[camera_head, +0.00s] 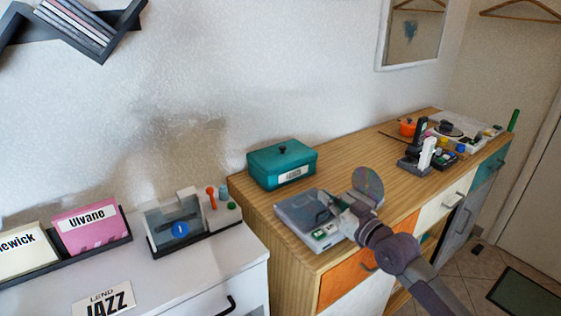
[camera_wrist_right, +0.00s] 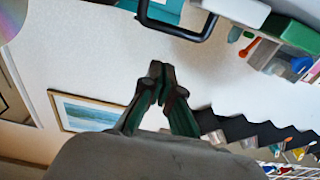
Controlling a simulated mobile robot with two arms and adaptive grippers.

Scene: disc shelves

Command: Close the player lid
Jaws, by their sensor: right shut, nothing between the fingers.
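The player (camera_head: 325,236) is a grey box with a small green panel on its front, standing on the near end of the wooden sideboard. Its grey, see-through lid (camera_head: 292,209) shows at the left of my right gripper; its exact angle is hard to tell. My right gripper (camera_head: 336,203) is at the player's right side, partly covering it. In the right wrist view the right gripper's fingertips (camera_wrist_right: 160,72) are together and empty. A black loop (camera_wrist_right: 178,32) shows beyond them, perhaps a handle. My left gripper is not in view.
A shiny disc (camera_head: 368,184) shows upright just behind my right gripper. A teal box (camera_head: 268,168) stands behind the player. The wooden top (camera_head: 385,150) is clear until several small items at its far end. A white cabinet (camera_head: 215,262) with disc holders stands at the left.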

